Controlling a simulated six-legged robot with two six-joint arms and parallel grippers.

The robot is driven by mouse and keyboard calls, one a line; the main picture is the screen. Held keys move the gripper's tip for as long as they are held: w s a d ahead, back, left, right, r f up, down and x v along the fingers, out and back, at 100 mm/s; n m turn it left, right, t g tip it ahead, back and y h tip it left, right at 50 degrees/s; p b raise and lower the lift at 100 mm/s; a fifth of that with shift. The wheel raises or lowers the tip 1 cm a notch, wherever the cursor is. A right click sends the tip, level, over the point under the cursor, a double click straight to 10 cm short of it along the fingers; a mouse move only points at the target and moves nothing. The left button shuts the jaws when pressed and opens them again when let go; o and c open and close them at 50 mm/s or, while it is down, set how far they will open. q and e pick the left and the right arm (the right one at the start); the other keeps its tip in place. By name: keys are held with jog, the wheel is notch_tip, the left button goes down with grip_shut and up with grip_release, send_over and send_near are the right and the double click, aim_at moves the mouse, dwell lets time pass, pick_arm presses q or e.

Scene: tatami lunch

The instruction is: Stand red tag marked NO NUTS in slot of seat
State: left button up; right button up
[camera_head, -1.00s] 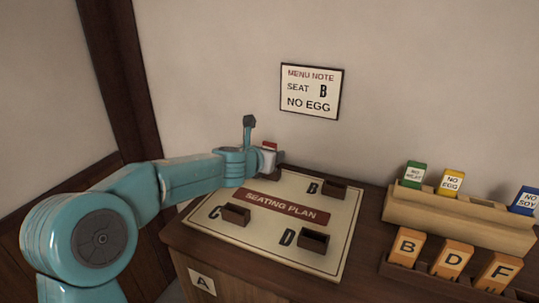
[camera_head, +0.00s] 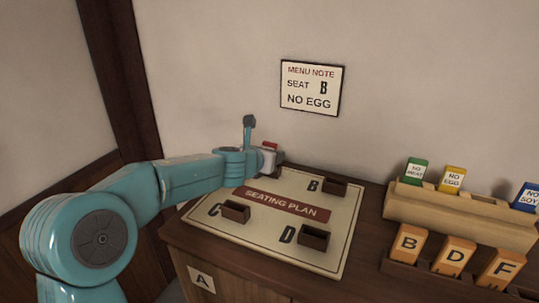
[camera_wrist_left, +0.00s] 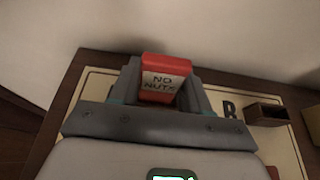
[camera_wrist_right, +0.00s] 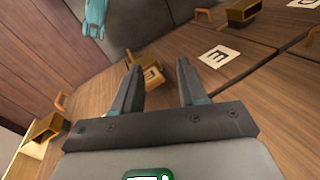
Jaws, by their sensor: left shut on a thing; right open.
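The red tag marked NO NUTS (camera_wrist_left: 163,80) is between the fingers of my left gripper (camera_wrist_left: 160,88), which is shut on it. In the head view the red tag (camera_head: 269,146) shows at the far left corner of the seating plan board (camera_head: 262,237), with my left gripper (camera_head: 262,158) around it. Slot blocks B (camera_head: 336,188), C (camera_head: 236,211) and D (camera_head: 313,237) stand on the board. The seat A slot is not visible, hidden by the gripper and tag. My right gripper (camera_wrist_right: 157,88) is open and empty, pointing at wooden drawer fronts.
A menu note on the wall (camera_head: 311,88) reads SEAT B NO EGG. At right, a wooden rack (camera_head: 455,217) holds green, yellow and blue tags. A label A (camera_head: 202,280) is on the cabinet front.

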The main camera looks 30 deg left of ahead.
aim_at(269, 143)
pick_arm(q)
jog(key=shift+f, duration=0.15)
jog(key=o, duration=1.6)
jog(key=shift+c, duration=0.2)
notch_tip(269, 143, up, 7)
jog(key=p, duration=0.7)
